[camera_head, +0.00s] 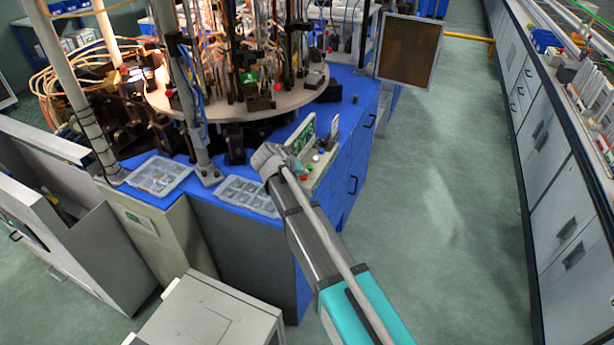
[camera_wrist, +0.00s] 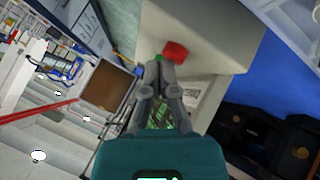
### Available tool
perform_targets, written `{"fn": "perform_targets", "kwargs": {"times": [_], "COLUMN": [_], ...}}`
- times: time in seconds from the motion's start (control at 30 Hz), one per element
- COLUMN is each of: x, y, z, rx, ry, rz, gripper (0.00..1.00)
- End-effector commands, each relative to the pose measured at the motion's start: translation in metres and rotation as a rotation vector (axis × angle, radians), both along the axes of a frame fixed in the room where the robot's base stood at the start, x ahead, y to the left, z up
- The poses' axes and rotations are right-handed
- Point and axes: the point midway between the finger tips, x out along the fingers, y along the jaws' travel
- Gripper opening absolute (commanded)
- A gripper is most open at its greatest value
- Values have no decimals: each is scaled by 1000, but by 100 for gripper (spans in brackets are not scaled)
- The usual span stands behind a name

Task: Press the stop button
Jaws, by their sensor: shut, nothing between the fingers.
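The red button (camera_wrist: 176,52), which looks like the stop button, stands out from a pale control box (camera_wrist: 212,40) in the wrist view. In the head view the red button (camera_head: 303,177) shows at the near end of the button panel (camera_head: 322,165), right beside my gripper (camera_head: 290,165). My gripper (camera_wrist: 158,70) is shut and empty. Its fingertips are just below and left of the red button in the wrist view. I cannot tell whether they touch it. A small green button (camera_wrist: 158,58) shows at the fingertips, and a green one (camera_head: 308,168) in the head view.
The panel sits on the blue workbench (camera_head: 350,140) with a round turntable (camera_head: 290,99) behind. Two clear trays (camera_head: 160,175) (camera_head: 247,196) lie left of my gripper. A brown screen (camera_head: 409,50) stands behind. The green floor aisle (camera_head: 430,200) on the right is clear.

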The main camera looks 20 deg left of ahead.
Motion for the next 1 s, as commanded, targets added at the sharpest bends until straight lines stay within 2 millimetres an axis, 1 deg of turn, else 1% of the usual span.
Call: {"fn": "perform_targets", "kwargs": {"times": [0.1,0.3,0.77,1.0], "x": [0,0,0,0], "y": [0,0,0,0], "z": [7,14,15,29], "rx": [0,0,0,0], "ry": [0,0,0,-1], "rz": [0,0,0,1], "gripper": [0,0,0,0]}}
